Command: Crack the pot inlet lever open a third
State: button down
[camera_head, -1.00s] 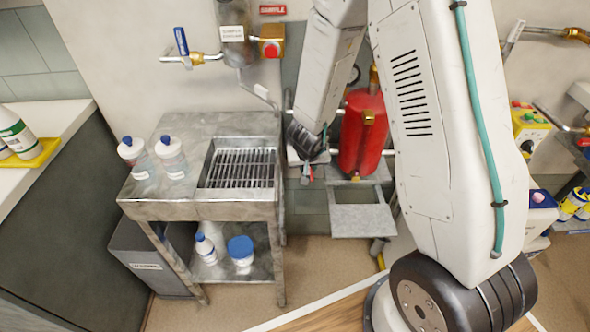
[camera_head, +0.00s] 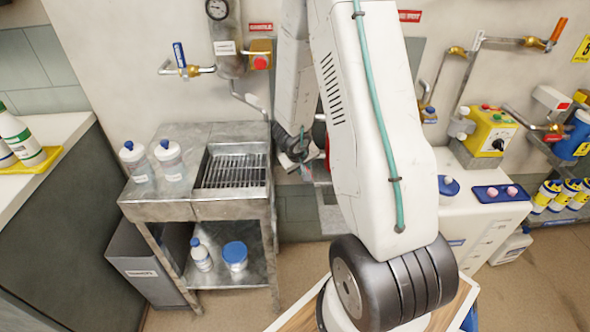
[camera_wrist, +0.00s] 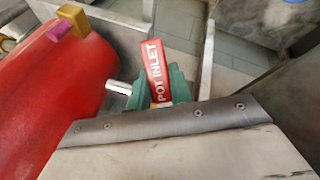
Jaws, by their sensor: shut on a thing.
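The red lever marked POT INLET (camera_wrist: 156,68) stands up between the teal fingers of my gripper (camera_wrist: 155,88) in the wrist view. The fingers are shut on it, one on each side. A short bright metal pipe end (camera_wrist: 119,87) shows just left of the fingers. In the head view, my gripper (camera_head: 303,158) is low by the wall, right of the steel sink stand. My arm hides most of the lever area there, so the lever's exact angle cannot be told.
The red pot (camera_wrist: 55,95) lies close to the left of my gripper in the wrist view. The steel sink stand (camera_head: 160,209) is close on the left in the head view. A yellow control box (camera_head: 488,136) and white bench (camera_head: 440,215) stand on the right.

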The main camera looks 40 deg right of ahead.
jog(key=c, duration=1.3)
grip_release()
jog(key=shift+d, duration=0.1)
jog(key=shift+o, duration=0.2)
jog(key=v, duration=0.8)
jog(key=shift+w, duration=0.1)
